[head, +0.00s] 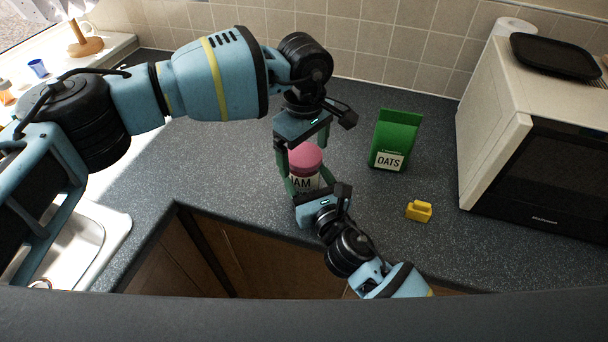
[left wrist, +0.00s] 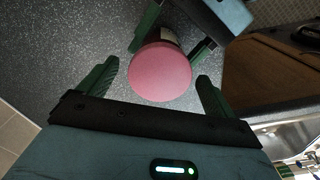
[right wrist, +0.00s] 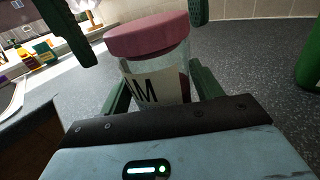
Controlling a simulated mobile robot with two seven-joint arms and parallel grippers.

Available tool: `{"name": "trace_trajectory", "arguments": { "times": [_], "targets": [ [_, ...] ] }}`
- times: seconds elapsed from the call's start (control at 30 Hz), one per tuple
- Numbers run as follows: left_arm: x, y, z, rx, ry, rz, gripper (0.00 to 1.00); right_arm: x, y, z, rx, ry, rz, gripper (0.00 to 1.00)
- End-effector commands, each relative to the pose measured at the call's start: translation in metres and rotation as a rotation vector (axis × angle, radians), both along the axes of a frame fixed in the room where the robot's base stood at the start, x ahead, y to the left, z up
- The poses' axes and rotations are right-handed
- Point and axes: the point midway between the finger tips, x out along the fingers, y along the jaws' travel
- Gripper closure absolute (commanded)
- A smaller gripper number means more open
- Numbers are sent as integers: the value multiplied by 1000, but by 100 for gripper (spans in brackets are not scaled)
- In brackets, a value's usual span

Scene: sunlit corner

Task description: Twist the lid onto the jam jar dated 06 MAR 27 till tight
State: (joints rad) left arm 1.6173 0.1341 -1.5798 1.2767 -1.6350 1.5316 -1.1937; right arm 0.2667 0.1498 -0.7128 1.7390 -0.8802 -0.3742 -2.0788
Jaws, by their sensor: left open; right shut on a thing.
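The jam jar (head: 303,182) stands upright on the dark counter, with a pink lid (head: 306,155) on its top. My right gripper (head: 312,184) is shut on the jar's body, one finger on each side in the right wrist view (right wrist: 155,95). My left gripper (head: 302,150) is above the jar, pointing down. In the left wrist view its fingers (left wrist: 152,85) are open on both sides of the pink lid (left wrist: 160,72), with gaps. I cannot tell how tight the lid sits.
A green oats packet (head: 396,140) and a small yellow thing (head: 419,211) stand to the right of the jar. A microwave (head: 535,130) with a black tray (head: 556,55) on top is at the far right. A sink (head: 90,230) is at the left. The counter edge is close in front.

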Motion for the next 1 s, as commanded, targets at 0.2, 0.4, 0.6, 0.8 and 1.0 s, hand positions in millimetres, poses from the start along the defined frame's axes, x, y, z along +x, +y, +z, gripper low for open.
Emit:
{"name": "trace_trajectory", "arguments": {
  "times": [0.2,0.4,0.6,0.8,1.0],
  "targets": [
    [1,0,33,-1,-4,0,9,0,0,-1,-1,1,-1,99],
    [0,0,73,-1,-4,0,9,0,0,-1,-1,1,-1,99],
    [0,0,103,0,-3,0,9,0,0,-1,-1,1,-1,99],
    [0,0,116,0,0,-1,9,0,0,-1,-1,1,-1,99],
    [0,0,117,0,0,-1,9,0,0,-1,-1,1,-1,99]
  ]
}}
